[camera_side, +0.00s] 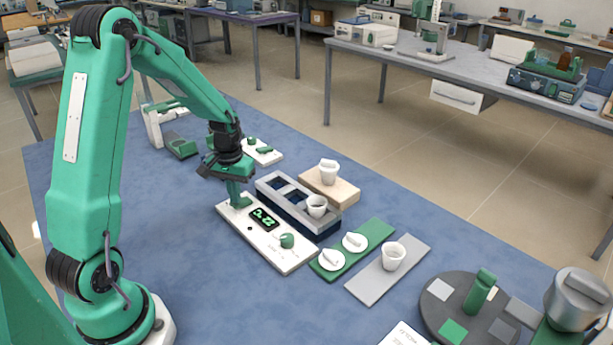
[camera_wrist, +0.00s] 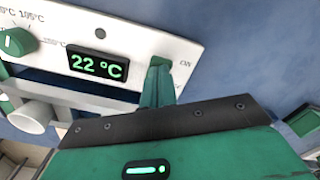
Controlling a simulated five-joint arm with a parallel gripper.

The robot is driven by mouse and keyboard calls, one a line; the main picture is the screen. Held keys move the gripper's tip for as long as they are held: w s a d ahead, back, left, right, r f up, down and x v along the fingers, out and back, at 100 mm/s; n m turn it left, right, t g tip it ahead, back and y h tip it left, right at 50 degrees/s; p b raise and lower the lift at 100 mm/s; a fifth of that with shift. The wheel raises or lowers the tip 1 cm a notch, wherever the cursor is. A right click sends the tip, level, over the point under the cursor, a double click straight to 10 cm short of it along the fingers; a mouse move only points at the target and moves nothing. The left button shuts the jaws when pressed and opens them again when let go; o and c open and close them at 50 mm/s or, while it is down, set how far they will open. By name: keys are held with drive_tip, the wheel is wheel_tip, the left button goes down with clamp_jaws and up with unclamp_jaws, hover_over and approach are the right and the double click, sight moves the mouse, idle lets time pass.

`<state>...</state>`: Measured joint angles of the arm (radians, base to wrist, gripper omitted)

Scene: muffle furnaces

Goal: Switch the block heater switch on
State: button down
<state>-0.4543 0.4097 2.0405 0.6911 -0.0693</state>
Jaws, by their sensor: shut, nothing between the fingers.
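The block heater's white front panel (camera_side: 285,262) lies on the blue table, with a display, a green knob (camera_side: 287,240) and its dark block (camera_side: 268,193) behind. The wrist view shows the panel (camera_wrist: 130,30) too, its display (camera_wrist: 95,64) reading 22 °C and the green knob (camera_wrist: 17,42) at left. My gripper (camera_side: 238,202) is shut and empty, pointing down at the panel's far-left end. In the wrist view its fingers (camera_wrist: 158,78) are over the panel beside the "ON" lettering. The switch itself is hidden behind or merges with the green fingers; I cannot tell its position or whether they touch.
A white crucible (camera_side: 317,203) stands in the block's near end. Another crucible (camera_side: 328,169) is on a wooden board behind. A green plate (camera_side: 378,232) with two white lids, a grey plate (camera_side: 415,249) with a crucible and a dark round turntable (camera_side: 440,320) lie to the right.

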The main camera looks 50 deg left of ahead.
drive_tip(key=shift+f, duration=0.35)
idle(0.3)
drive_tip(key=shift+r, duration=3.5)
drive_tip(key=shift+d+r, duration=0.1)
drive_tip(key=s+d+r+m+t, duration=0.5)
drive_tip(key=s+d+r, duration=0.8)
drive_tip(key=d, duration=0.4)
drive_tip(key=shift+s+d+r+m+t, duration=0.2)
drive_tip(key=shift+s+r+m+t, duration=0.1)
drive_tip(key=shift+s+r+m, duration=0.15)
drive_tip(key=shift+w, duration=0.1)
